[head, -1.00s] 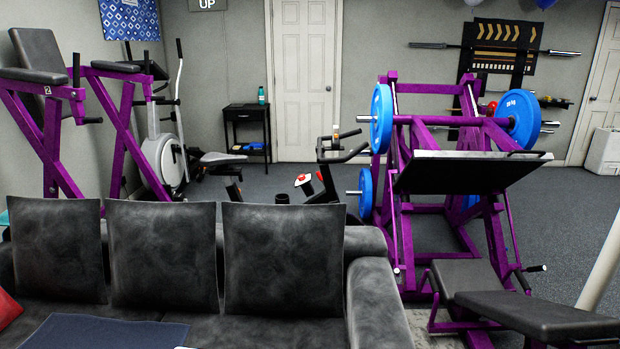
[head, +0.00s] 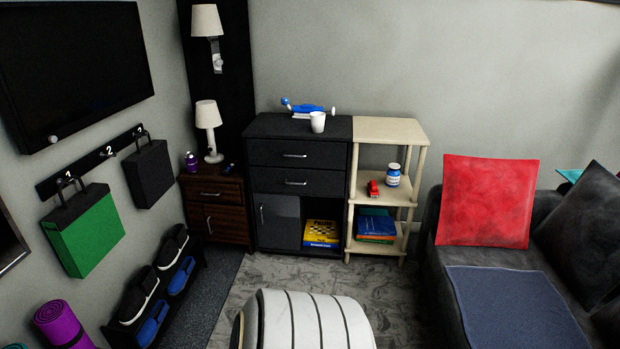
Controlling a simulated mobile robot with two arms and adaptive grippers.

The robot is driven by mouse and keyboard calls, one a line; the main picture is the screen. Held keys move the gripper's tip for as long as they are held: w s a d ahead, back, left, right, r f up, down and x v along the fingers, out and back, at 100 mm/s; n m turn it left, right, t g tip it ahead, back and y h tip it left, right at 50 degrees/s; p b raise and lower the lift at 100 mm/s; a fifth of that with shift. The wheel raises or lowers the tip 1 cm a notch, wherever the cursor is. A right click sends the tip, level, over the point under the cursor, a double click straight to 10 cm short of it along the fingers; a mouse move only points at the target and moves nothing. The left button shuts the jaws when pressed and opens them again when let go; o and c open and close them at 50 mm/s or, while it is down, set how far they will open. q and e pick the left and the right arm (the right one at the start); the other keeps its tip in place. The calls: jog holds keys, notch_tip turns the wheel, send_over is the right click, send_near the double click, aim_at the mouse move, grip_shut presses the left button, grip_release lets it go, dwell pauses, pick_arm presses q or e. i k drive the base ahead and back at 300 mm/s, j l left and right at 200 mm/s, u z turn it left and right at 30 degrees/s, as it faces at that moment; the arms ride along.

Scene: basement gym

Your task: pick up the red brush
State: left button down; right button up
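A small red object (head: 374,188) lies on the middle shelf of the pale wooden shelf unit (head: 392,128). It is too small to tell for sure whether it is the red brush. It sits just left of a white and blue jar (head: 393,175), in the open front of the shelf. Neither of my grippers is in view.
A dark cabinet (head: 300,128) with a white mug (head: 317,122) adjoins the shelf unit. A sofa (head: 433,240) stands at right. A rounded, striped white object (head: 305,320) is at the bottom centre. Patterned carpet (head: 270,272) lies clear before the cabinet.

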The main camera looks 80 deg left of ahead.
aim_at(373, 187)
jog(key=u, duration=2.25)
jog(key=i+j+z, duration=0.1)
jog(key=z, duration=0.45)
jog(key=i+j+z, duration=0.2)
jog(key=j, duration=0.15)
jog(key=i+j+z, duration=0.2)
jog(key=j, duration=0.2)
jog(key=i+j+z, duration=0.2)
jog(key=j, duration=0.2)
jog(key=j+z, duration=0.2)
jog(key=j, duration=0.2)
